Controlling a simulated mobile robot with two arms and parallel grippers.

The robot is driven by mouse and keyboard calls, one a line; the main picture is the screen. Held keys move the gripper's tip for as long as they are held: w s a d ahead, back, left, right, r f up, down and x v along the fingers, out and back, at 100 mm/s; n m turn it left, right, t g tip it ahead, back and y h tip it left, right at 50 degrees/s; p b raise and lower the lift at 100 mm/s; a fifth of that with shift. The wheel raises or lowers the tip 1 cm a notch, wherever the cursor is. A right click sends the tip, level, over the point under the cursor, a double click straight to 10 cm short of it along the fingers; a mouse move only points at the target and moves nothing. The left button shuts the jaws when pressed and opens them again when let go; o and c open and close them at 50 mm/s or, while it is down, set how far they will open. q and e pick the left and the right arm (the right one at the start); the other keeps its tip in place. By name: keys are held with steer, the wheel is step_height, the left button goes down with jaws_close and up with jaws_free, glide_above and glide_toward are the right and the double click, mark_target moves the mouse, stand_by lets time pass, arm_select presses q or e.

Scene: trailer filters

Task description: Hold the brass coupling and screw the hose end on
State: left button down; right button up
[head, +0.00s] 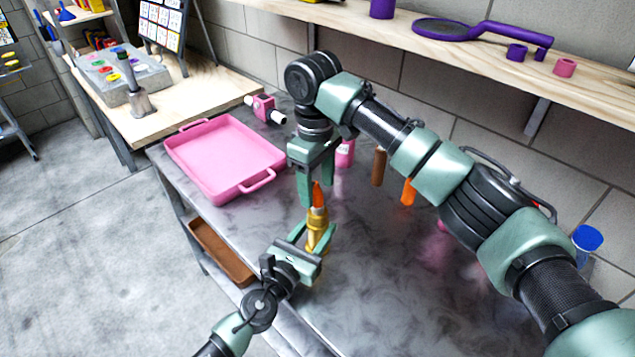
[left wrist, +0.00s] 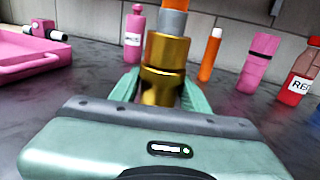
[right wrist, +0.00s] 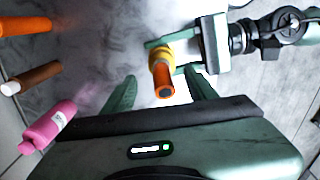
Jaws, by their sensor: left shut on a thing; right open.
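The brass coupling (head: 317,226) stands roughly upright above the grey table, with my left gripper (head: 316,240) shut around it. It also shows between the jaws in the left wrist view (left wrist: 166,52). The orange hose end (head: 318,194) with a grey collar (left wrist: 172,22) sits on top of the coupling, in line with it. I cannot tell how far it is threaded. My right gripper (head: 316,187) is open above, pointing down, its fingers on either side of the hose end. In the right wrist view the hose end's round tip (right wrist: 162,80) shows between the fingertips, with no contact visible.
A pink tray (head: 222,157) lies at the table's left, near a pink-and-white fitting (head: 264,108). Behind my grippers stand a pink bottle (left wrist: 134,38), an orange cylinder (left wrist: 210,55), a pink tube (left wrist: 259,62) and a red bottle (left wrist: 302,75). A wooden shelf (head: 480,52) overhangs the back.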

mark_target(318, 211)
steer(key=n, duration=0.6)
steer(key=shift+s+r+n, duration=0.1)
steer(key=shift+r+n, duration=0.05)
steer(key=shift+n, duration=0.15)
steer(key=n, duration=0.5)
steer(key=shift+r, duration=0.1)
steer(key=shift+f, duration=4)
